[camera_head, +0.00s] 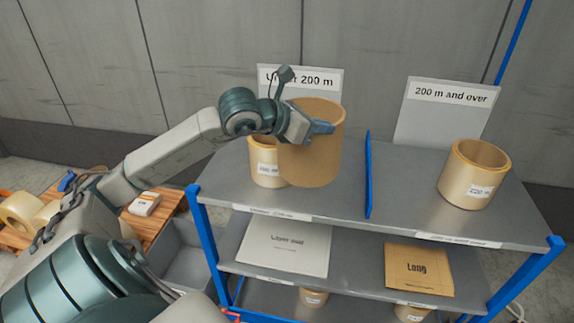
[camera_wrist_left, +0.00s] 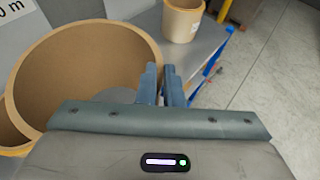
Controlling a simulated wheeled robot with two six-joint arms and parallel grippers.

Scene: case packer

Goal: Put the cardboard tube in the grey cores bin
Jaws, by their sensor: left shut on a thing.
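The cardboard tube (camera_head: 312,160) is a wide, hollow brown cylinder, held roughly upright over the left part of the rack's top shelf. My left gripper (camera_head: 322,127) is shut on its wall near the rim. In the left wrist view the two fingers (camera_wrist_left: 160,86) are close together at the right side of the tube's rim (camera_wrist_left: 110,30). I cannot tell whether its bottom touches the shelf. A grey bin (camera_head: 183,255) stands low, left of the rack, partly hidden by my left arm. My right gripper is not in view.
A labelled roll (camera_head: 266,172) stands behind the tube, partly hidden. Another roll (camera_head: 474,175) stands right of the blue divider (camera_head: 368,175). Two signs stand behind the top shelf (camera_head: 410,215). A wooden pallet (camera_head: 160,215) with rolls lies at the left.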

